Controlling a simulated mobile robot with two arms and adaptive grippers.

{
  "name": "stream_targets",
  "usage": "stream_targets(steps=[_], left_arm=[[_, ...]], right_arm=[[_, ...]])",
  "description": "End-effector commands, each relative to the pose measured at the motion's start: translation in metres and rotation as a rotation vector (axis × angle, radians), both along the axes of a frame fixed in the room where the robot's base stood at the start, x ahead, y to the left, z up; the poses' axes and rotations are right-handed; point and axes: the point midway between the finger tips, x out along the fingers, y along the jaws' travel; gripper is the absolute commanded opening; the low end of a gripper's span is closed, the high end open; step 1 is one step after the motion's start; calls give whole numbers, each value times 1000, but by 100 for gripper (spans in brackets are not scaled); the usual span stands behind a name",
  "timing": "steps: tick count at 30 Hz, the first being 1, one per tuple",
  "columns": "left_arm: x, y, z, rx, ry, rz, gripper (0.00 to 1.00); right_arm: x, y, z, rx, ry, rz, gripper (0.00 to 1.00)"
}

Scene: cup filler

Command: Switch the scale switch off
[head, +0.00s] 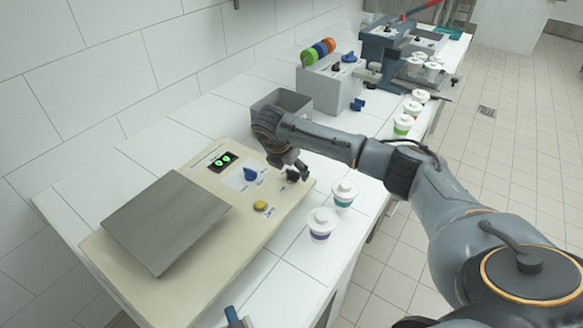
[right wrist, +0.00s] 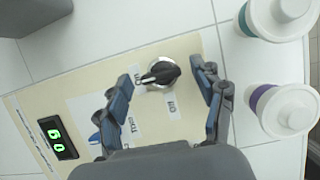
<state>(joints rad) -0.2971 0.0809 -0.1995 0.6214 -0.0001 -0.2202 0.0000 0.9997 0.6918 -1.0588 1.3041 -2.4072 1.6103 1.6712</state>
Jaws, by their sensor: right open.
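The scale (head: 145,290) is a beige box with a grey weighing plate (head: 165,220) on the white counter. Its display (head: 223,161) shows green symbols. A black rotary switch (right wrist: 160,73) on a silver base, with small labels beside it, sits near the scale's edge. My right gripper (right wrist: 165,82) is open, with one finger on each side of the switch and visible gaps. In the head view the right gripper (head: 283,160) hangs over that corner of the scale and partly hides it. A bluish tip (head: 235,317) at the bottom edge may be my left gripper; its state is unclear.
A blue knob (head: 250,174) and a yellow button (head: 261,206) are on the scale panel. Lidded white cups (head: 321,224) stand beside the scale near the counter's front edge. A grey bin (head: 280,100) and other machines (head: 330,85) stand farther back.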

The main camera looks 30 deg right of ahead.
Motion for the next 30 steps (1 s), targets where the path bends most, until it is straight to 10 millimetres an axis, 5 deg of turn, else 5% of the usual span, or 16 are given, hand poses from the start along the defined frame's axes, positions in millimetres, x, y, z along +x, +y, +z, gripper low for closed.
stream_targets(steps=[3,11,30], left_arm=[[0,0,0,0,0,0,40],[-1,0,0,0,1,1,40],[-3,0,-30,0,4,0,40]], right_arm=[[0,0,0,0,0,0,68],[0,0,0,0,0,0,15],[-1,-1,-4,0,-1,227,14]])
